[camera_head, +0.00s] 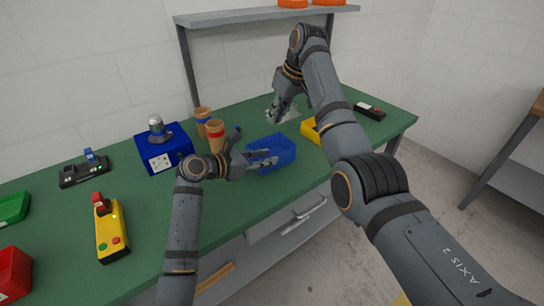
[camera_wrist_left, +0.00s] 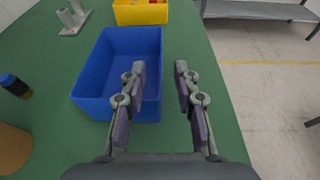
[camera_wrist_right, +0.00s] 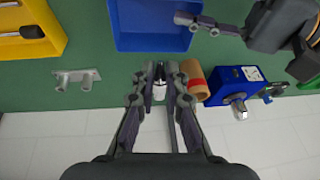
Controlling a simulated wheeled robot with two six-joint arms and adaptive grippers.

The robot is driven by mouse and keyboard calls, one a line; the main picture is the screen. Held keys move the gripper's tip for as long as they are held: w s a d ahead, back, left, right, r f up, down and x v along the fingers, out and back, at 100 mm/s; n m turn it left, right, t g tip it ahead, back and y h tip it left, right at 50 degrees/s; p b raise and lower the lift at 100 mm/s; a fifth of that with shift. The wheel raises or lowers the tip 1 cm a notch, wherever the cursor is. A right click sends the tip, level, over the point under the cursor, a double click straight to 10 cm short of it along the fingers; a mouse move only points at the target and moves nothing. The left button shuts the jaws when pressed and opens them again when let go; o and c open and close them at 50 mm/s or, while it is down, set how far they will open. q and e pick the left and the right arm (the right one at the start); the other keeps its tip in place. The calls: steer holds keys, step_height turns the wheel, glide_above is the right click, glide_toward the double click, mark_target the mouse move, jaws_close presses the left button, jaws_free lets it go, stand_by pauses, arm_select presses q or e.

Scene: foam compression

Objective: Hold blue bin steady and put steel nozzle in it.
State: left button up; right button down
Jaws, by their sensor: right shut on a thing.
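The blue bin (camera_head: 283,143) stands near the table's front edge; its inside looks empty in the left wrist view (camera_wrist_left: 130,45). My left gripper (camera_head: 268,160) is at its near wall. In the left wrist view my left gripper (camera_wrist_left: 160,75) has its fingers apart, one over the bin's wall side and one outside it. My right gripper (camera_head: 282,112) is raised behind the bin. In the right wrist view my right gripper (camera_wrist_right: 160,75) is shut on a small silver piece with a dark end, which looks like the steel nozzle (camera_wrist_right: 158,92); the fingers partly hide it.
A yellow bin (camera_head: 310,130) stands right of the blue bin. A grey metal bracket (camera_wrist_right: 77,79) lies behind them. Tan cups (camera_head: 215,135) and a blue box (camera_head: 166,152) stand to the left.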

arm_select(q)
steer(key=shift+x, duration=1.8)
jaws_close()
